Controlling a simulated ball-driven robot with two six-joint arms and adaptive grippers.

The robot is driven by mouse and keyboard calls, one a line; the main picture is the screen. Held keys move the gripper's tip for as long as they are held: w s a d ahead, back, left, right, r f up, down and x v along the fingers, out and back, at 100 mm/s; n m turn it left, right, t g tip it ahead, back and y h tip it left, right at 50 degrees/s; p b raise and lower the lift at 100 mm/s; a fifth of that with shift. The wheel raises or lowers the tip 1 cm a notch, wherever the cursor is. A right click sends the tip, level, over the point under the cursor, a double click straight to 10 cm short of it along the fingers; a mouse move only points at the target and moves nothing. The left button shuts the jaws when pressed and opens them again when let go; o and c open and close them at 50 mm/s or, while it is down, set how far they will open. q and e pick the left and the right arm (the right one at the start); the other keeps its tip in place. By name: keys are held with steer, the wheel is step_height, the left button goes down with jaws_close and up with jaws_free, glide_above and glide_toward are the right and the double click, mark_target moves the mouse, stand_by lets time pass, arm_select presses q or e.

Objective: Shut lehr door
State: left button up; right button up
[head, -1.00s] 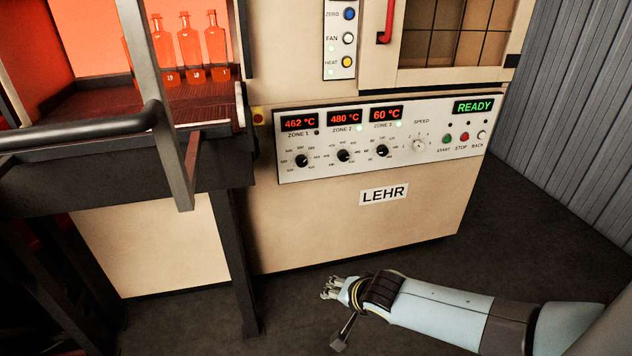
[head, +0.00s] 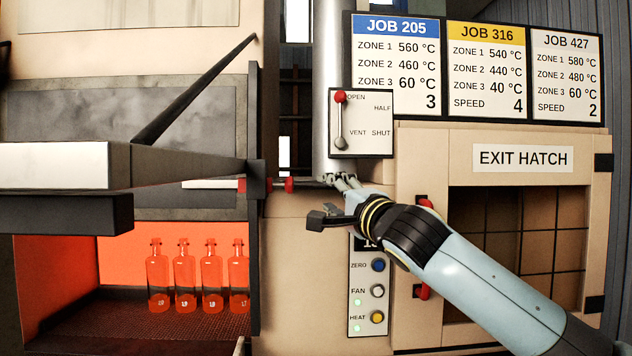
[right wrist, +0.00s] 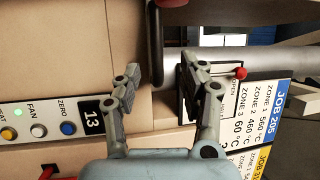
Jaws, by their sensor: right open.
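The lehr's left opening (head: 120,258) glows orange, with several bottles (head: 184,275) standing inside. A grey panel (head: 60,115), seemingly the raised lehr door, is above this opening. A dark rod (head: 308,183) with red collars sticks out to its right. My right gripper (head: 338,181) is at the rod's right end, below the lever plate. In the right wrist view the rod (right wrist: 155,45) runs between the open fingers of my right gripper (right wrist: 158,80). I cannot tell whether they touch it. My left gripper is out of view.
A lever plate (head: 377,140) marked OPEN, HALF, VENT and SHUT has its red knob at OPEN, in front of a metal pipe (head: 328,60). The ZERO, FAN and HEAT panel (head: 358,300) is below. The exit hatch (head: 522,158) is at right.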

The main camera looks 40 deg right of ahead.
mark_target(314, 185)
steer(key=p+x, duration=0.1)
steer(key=x, duration=0.2)
steer(key=shift+w+d, duration=0.2)
steer(key=shift+w, duration=0.05)
steer(key=p+x, duration=0.3)
steer(key=x, duration=0.2)
steer(key=shift+w, duration=0.35)
steer(key=shift+w+f, duration=0.1)
steer(key=shift+w, duration=0.3)
jaws_close()
steer(key=shift+f, duration=0.1)
